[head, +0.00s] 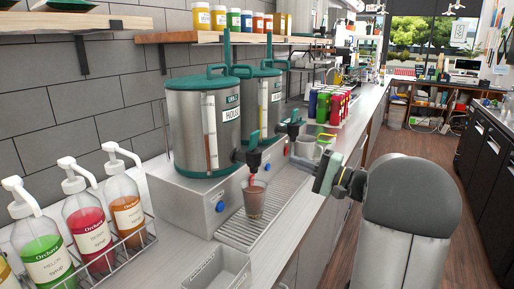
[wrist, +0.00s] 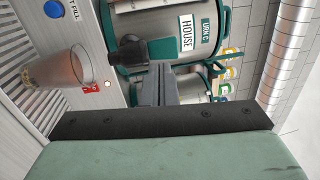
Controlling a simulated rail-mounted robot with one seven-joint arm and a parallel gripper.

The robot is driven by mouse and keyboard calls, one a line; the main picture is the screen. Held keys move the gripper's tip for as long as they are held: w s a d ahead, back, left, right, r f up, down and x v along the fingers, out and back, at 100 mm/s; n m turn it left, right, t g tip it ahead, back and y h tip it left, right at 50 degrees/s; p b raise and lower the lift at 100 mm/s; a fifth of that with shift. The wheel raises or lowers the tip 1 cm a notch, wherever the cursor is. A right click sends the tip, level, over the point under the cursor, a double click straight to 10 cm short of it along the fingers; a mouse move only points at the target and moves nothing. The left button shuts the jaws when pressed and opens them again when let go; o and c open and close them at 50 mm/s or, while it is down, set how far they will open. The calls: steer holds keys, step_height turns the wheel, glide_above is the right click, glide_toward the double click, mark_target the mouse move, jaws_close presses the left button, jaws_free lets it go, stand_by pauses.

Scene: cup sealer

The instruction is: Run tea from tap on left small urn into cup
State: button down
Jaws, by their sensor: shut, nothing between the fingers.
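The left small urn (head: 203,130), steel with a teal lid and a HOUSE label, stands on a metal base. Its black tap (head: 253,157) with a teal handle faces the drip tray. A clear cup (head: 255,202) stands upright under the tap, with brownish liquid in it. A reddish streak shows between spout and cup. The cup also shows in the wrist view (wrist: 62,70). My gripper (wrist: 158,72) is shut and empty, its fingertips close to the tap handle in the wrist view; contact cannot be told. In the head view its green body is right of the tap.
A second urn (head: 263,100) with its own tap (head: 291,127) stands just behind. Syrup pump bottles (head: 90,222) in a wire rack stand at front left. The slatted drip tray (head: 262,222) has bare room around the cup. Colored cans (head: 328,106) stand farther back.

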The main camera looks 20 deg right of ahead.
steer(key=d, duration=0.2)
steer(key=d+t, duration=0.1)
steer(key=shift+s+r, duration=0.25)
steer(key=shift+r, duration=0.1)
steer(key=p, duration=0.5)
glide_toward(256, 136)
steer(key=x, duration=0.5)
steer(key=shift+w+r, duration=0.15)
steer(key=shift+r, duration=0.05)
steer(key=shift+x, duration=0.8)
